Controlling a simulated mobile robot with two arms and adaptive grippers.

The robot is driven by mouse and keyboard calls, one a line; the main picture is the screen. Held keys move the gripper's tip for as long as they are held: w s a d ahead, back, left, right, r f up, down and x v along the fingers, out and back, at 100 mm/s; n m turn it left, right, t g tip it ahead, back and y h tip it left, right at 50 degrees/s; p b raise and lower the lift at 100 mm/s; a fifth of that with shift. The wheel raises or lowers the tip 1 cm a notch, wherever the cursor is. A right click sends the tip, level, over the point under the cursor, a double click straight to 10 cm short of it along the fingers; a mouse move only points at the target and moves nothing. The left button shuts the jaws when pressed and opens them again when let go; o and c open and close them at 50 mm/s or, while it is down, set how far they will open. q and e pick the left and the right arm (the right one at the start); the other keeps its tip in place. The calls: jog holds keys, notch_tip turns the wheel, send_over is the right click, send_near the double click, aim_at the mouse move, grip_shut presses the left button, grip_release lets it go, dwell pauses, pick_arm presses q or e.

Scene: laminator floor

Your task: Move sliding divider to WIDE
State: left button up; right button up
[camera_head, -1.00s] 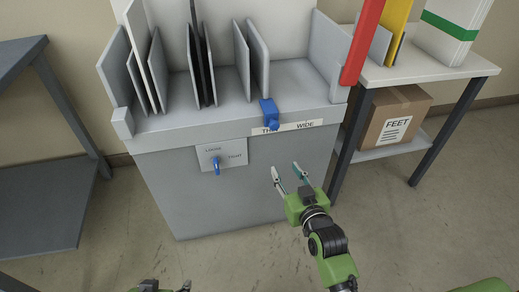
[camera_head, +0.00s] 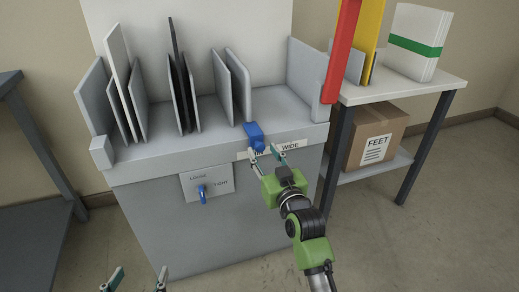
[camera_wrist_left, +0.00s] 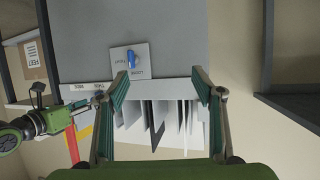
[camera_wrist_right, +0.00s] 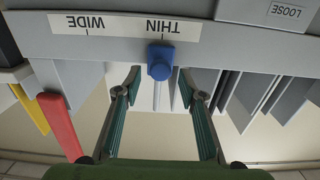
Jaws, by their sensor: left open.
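The sliding divider's blue handle (camera_head: 254,136) sits on the front ledge of the grey machine, by the THIN end of the THIN/WIDE label (camera_head: 290,146). In the right wrist view the handle (camera_wrist_right: 161,62) is in line with THIN, away from WIDE. My right gripper (camera_head: 265,153) is open just in front of the handle. Its fingertips (camera_wrist_right: 160,76) are spread to either side of the handle, and contact cannot be seen. My left gripper (camera_head: 138,277) is open and empty, low in front of the machine; its open fingers also show in the left wrist view (camera_wrist_left: 159,78).
A LOOSE/TIGHT plate with a blue lever (camera_head: 202,193) is on the machine's front, left of the label. Several upright plates (camera_head: 181,90) stand on the ledge.

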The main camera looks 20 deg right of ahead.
aim_at(261, 148)
jog(key=w, duration=0.3)
jog(key=shift+w+a+b, duration=0.1)
jog(key=shift+b, duration=0.2)
pick_arm(q)
jog(key=shift+w+d+r+t+h, duration=0.2)
jog(key=shift+w+r+t, duration=0.2)
jog(key=shift+r, duration=0.45)
jog(key=shift+w+d+r+t+h, duration=0.1)
jog(key=shift+w+d+r+t, duration=0.15)
jog(key=shift+r+t, duration=0.45)
jog(key=shift+w+d+r+t+h, duration=0.15)
jog(key=shift+w+r+t, duration=0.2)
jog(key=shift+r, duration=0.65)
pick_arm(e)
jog(key=shift+w, duration=0.4)
